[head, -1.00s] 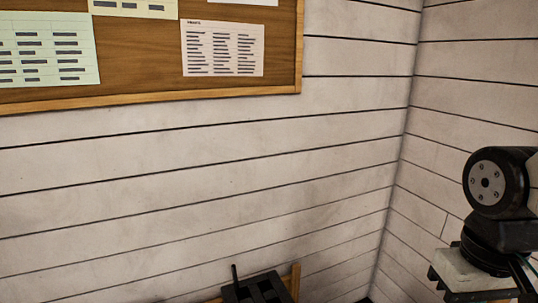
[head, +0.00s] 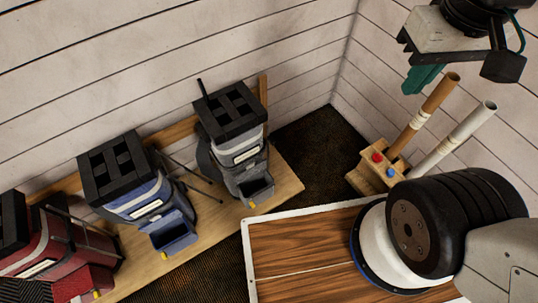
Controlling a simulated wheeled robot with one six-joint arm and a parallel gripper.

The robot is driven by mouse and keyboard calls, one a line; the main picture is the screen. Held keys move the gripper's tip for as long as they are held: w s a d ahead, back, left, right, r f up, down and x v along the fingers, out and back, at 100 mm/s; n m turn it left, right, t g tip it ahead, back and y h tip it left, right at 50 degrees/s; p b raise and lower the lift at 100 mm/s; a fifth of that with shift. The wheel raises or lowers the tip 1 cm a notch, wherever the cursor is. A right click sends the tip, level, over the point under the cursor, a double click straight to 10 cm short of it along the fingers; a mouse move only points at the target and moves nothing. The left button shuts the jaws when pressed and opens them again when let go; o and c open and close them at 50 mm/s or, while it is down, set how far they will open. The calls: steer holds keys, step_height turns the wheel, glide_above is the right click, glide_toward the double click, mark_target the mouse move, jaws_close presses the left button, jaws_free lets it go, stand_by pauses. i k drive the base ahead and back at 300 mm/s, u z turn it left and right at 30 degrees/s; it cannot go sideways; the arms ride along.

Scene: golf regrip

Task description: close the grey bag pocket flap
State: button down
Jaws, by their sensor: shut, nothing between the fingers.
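The grey bag (head: 238,150) stands on a wooden platform at the back, with its black divided top facing up. Its pocket flap (head: 256,189) is tilted out at the front lower side, showing a dark inside, with a small yellow tab at its lower edge. My gripper (head: 424,79) is at the upper right, well to the right of and apart from the grey bag. Its teal fingers are together and nothing shows between them. Part of my arm covers the lower right.
A blue bag (head: 136,190) and a red bag (head: 62,245) stand left of the grey one, their pockets also out. A wooden box (head: 377,171) with red and blue buttons and brown and white tubes stands below my gripper. A white-rimmed wooden table (head: 300,248) lies in front.

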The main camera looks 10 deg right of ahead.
mark_target(252, 169)
steer(key=k, duration=1)
steer(key=u, duration=1.4)
steer(key=i, duration=0.75)
steer(key=z, duration=1.25)
